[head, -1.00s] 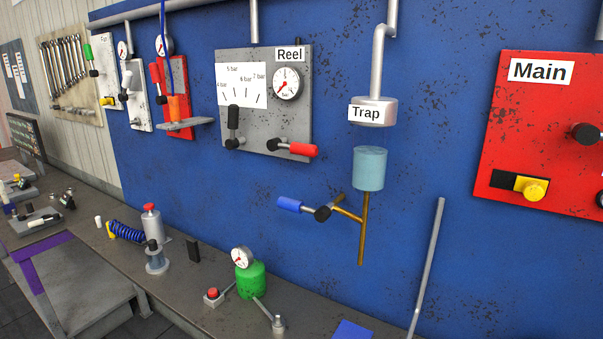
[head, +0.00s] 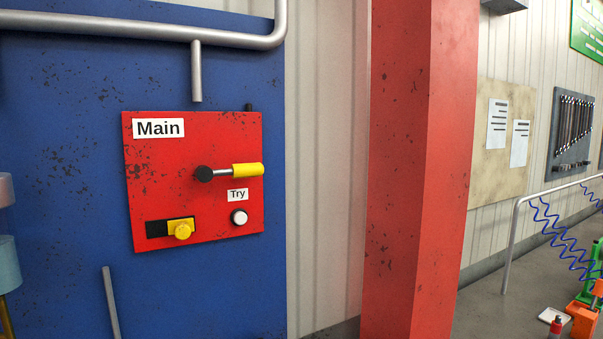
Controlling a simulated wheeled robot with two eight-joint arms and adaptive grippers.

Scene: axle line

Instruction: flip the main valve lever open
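The red Main panel (head: 165,210) is mounted on the blue wall board, left of centre in the head view. Its lever has a black round hub and a yellow handle (head: 248,170) that points right, roughly horizontal. Below the lever is a white round button (head: 239,217) under a "Try" label (head: 238,195). Neither of my grippers shows in the view.
A thick red column (head: 415,170) stands right of the panel, in front of the pale wall. A grey pipe (head: 130,27) runs above the panel. A grey rod (head: 111,303) rises at lower left. A grey rail (head: 512,240) and blue coiled hoses (head: 560,240) are at far right.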

